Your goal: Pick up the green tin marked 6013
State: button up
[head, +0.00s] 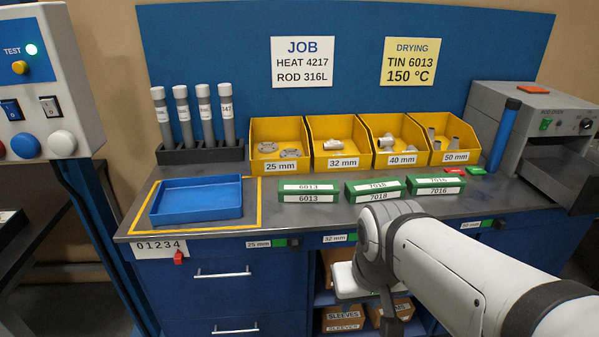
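The green tin marked 6013 (308,190) lies flat on the grey worktop, right of the blue tray. White labels on its top and front both read 6013. Two similar green tins lie to its right: one marked 7018 (376,190) and one marked 7016 (435,184). My arm reaches in from the lower right, and its wrist is in front of the bench, below and right of the 6013 tin. My gripper (345,280) seems to be partly in view below the wrist, low against the cabinet front and apart from the tins. Its fingers cannot be made out.
A blue tray (197,216) sits empty inside a yellow outline. Yellow bins (335,161) of fittings stand behind the tins, with a rack of grey tubes (200,155) at the back left. A grey oven (532,140) stands right. Bare worktop surrounds the 6013 tin.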

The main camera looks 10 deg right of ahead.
aim_at(287, 190)
jog(key=u, duration=0.05)
jog(key=i, duration=1)
jog(key=z, duration=0.05)
